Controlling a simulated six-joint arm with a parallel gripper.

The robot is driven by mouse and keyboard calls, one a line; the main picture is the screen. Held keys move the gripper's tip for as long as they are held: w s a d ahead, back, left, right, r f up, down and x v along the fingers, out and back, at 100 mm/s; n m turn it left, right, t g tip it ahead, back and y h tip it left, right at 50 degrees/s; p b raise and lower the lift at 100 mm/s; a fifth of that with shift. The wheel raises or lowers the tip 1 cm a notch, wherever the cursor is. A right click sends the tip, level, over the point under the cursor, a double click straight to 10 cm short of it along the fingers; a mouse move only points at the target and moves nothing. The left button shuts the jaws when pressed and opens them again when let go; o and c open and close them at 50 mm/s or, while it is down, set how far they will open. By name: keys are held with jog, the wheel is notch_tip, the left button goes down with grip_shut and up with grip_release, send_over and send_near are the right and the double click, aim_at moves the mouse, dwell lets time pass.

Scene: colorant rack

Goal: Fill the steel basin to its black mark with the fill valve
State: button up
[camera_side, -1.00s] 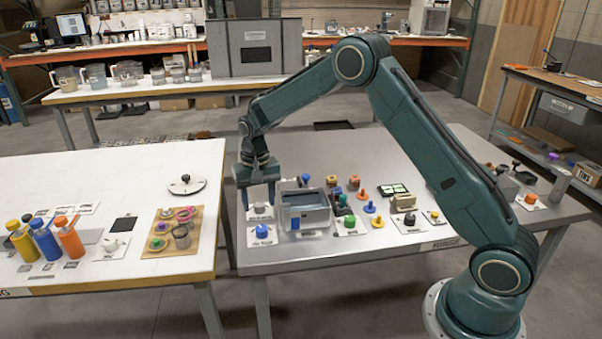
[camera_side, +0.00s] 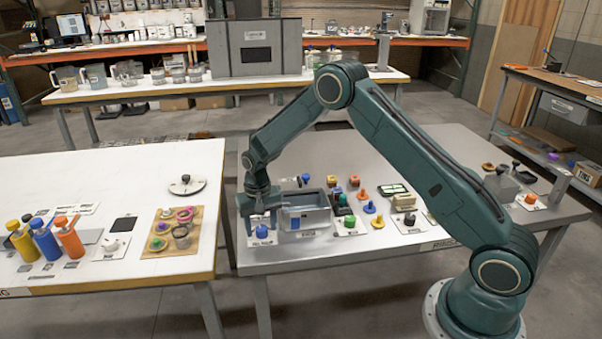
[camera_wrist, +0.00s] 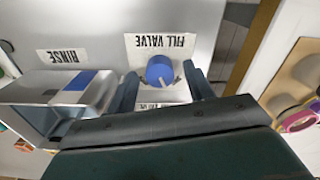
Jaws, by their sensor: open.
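The fill valve is a round blue knob (camera_side: 262,231) on a white labelled plate at the work table's front left. In the wrist view the knob (camera_wrist: 160,72) has a pale pointer line and lies between my fingers. My gripper (camera_side: 254,222) is open, pointing down over the valve; its fingers (camera_wrist: 162,80) flank the knob, with gaps visible. The steel basin (camera_side: 318,222) stands just right of the valve, a grey open box with a blue panel on its front. It also shows at the left of the wrist view (camera_wrist: 40,90). I cannot make out the black mark.
A RINSE label (camera_wrist: 63,56) lies before the basin. A green knob (camera_side: 349,221) on a plate and several coloured pegs stand to its right. Left, across a gap, a white table holds bottles and a wooden board (camera_side: 155,245).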

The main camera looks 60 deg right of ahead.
jog(key=c, duration=1)
jog(key=shift+n, duration=2.1)
jog(key=o, duration=1)
jog(key=shift+r, duration=0.1)
